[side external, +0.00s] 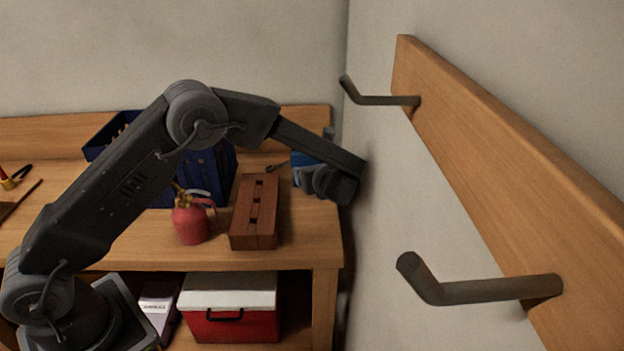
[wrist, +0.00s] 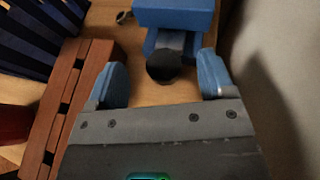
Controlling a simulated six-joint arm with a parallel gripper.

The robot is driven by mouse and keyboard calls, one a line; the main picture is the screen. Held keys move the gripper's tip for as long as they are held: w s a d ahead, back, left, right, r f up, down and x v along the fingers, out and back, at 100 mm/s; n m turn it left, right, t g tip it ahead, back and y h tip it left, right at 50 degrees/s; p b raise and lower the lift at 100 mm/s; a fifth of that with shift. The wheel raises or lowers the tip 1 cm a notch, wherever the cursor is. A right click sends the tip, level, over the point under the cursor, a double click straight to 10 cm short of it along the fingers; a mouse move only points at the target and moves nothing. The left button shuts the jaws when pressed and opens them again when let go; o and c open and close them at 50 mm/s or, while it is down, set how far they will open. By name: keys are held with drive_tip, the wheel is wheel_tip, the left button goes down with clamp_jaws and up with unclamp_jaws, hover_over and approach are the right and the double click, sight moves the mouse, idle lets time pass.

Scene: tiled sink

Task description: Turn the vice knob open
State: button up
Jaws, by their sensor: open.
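The blue vice (side external: 303,160) stands at the right end of the wooden workbench, partly hidden behind my arm in the side view. In the wrist view the vice (wrist: 175,14) is at the top centre, with a dark round knob (wrist: 163,66) facing my gripper. My gripper (wrist: 160,82) has its two blue fingers apart, one on each side of the knob, with gaps on both sides. I cannot tell how deep the knob sits between the fingertips. In the side view the fingers are hidden by the wrist.
A reddish brick block (side external: 257,208) lies left of the vice, close to my left finger in the wrist view. The wall (side external: 372,225) is close on the right.

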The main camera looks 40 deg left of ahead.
drive_tip(key=shift+r, duration=2.2)
drive_tip(key=s+d+f+m+t+h, duration=0.3)
drive_tip(key=s+d+m+t, duration=0.15)
drive_tip(key=s, duration=0.45)
drive_tip(key=x, duration=0.9)
drive_tip(key=d+x, duration=0.1)
drive_tip(key=x, duration=0.3)
drive_tip(key=shift+w+a+f, duration=0.15)
drive_tip(key=shift+w+f, duration=0.15)
drive_tip(key=shift+f, duration=0.15)
